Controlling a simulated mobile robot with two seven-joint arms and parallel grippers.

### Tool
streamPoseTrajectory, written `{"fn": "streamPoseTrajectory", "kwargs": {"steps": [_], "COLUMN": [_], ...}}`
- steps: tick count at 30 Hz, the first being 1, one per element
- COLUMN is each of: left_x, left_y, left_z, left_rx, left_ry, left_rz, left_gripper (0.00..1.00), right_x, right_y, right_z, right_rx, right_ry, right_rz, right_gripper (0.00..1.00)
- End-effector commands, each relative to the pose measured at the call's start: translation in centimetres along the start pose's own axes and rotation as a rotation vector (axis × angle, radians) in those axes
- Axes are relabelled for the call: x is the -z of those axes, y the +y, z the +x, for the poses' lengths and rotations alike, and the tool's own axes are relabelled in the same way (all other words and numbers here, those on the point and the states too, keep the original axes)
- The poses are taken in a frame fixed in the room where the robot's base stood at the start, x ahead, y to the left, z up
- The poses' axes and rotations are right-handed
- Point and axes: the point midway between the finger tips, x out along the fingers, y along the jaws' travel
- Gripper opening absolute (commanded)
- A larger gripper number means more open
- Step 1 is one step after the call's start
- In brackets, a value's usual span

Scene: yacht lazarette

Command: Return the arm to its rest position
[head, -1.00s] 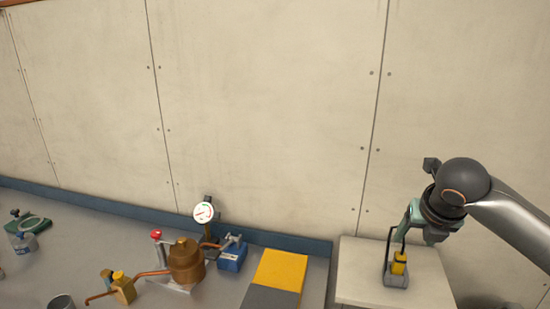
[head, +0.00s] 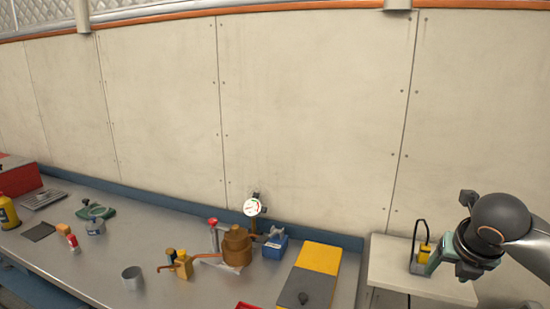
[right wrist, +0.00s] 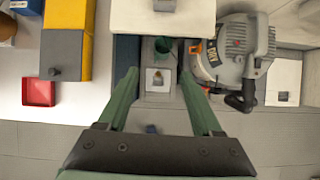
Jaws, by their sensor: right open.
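My right arm comes in from the right in the head view, with its gripper (head: 436,260) beside a white side table, in front of its right part. In the right wrist view the two green fingers of this gripper (right wrist: 160,82) stand wide apart with nothing gripped between them. A small yellow device with a black loop (head: 424,252) stands on the white side table (head: 392,270), just left of the gripper in the head view. I cannot tell whether they touch. My left gripper is not in view.
A grey workbench (head: 180,285) holds a copper pot (head: 237,247), a dial gauge (head: 252,207), a blue block (head: 275,247), a yellow-grey case (head: 318,258) and a metal cup (head: 132,277). In the wrist view a grey machine (right wrist: 232,50) stands right of the fingers.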

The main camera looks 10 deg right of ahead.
Motion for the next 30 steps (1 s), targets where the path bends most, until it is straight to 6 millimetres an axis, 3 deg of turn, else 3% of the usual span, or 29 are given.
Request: {"fn": "streamPoseTrajectory", "kwargs": {"steps": [1, 8, 16, 23, 30], "left_x": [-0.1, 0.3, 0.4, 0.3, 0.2], "left_y": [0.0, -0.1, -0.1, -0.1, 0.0], "left_z": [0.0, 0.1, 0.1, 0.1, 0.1], "left_rx": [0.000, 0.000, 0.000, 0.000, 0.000], "left_ry": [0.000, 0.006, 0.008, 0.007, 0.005], "left_rz": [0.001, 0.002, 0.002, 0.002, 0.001], "left_gripper": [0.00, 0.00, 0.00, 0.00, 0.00], "right_x": [1.9, 8.3, 19.2, 27.6, 33.6], "right_y": [1.5, 5.8, 9.8, 9.7, 6.7], "right_z": [1.4, 5.3, 8.4, 8.9, 8.4], "right_rx": [-0.020, -0.086, -0.135, -0.045, 0.143], "right_ry": [0.026, 0.089, 0.251, 0.379, 0.378], "right_rz": [0.034, 0.311, 0.892, 1.535, 2.140], "right_gripper": [0.67, 0.67, 0.67, 0.67, 0.67]}}
